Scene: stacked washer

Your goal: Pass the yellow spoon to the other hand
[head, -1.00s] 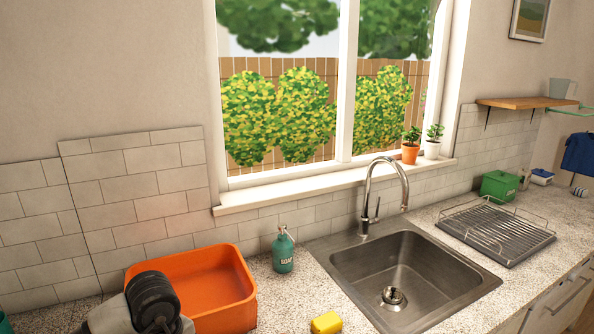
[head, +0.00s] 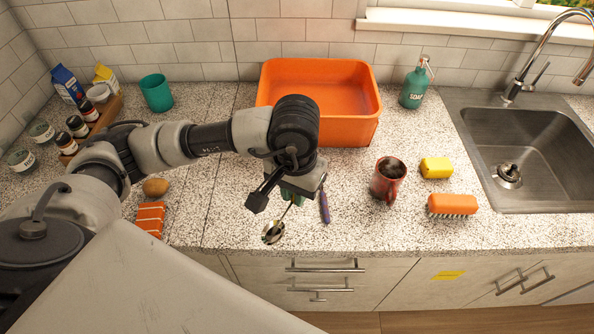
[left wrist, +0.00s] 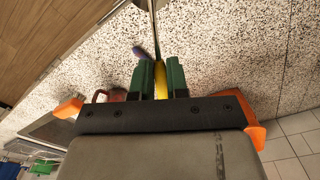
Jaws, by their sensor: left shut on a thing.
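My left gripper (head: 291,196) is over the counter in front of the orange basin, pointing down. In the left wrist view its green finger pads (left wrist: 161,82) are shut on the yellow handle of the spoon (left wrist: 161,76). The spoon's metal bowl (head: 272,232) sticks out below the fingers near the counter's front edge in the head view; most of the handle is hidden there by the gripper. I cannot tell whether the bowl touches the counter. My right gripper is not in view.
A purple-handled item (head: 324,208) lies just right of the gripper. A red mug (head: 388,180), yellow sponge (head: 436,168) and orange brush (head: 452,205) stand further right, before the sink (head: 540,130). The orange basin (head: 345,132) is behind. Counter left of the gripper is mostly clear.

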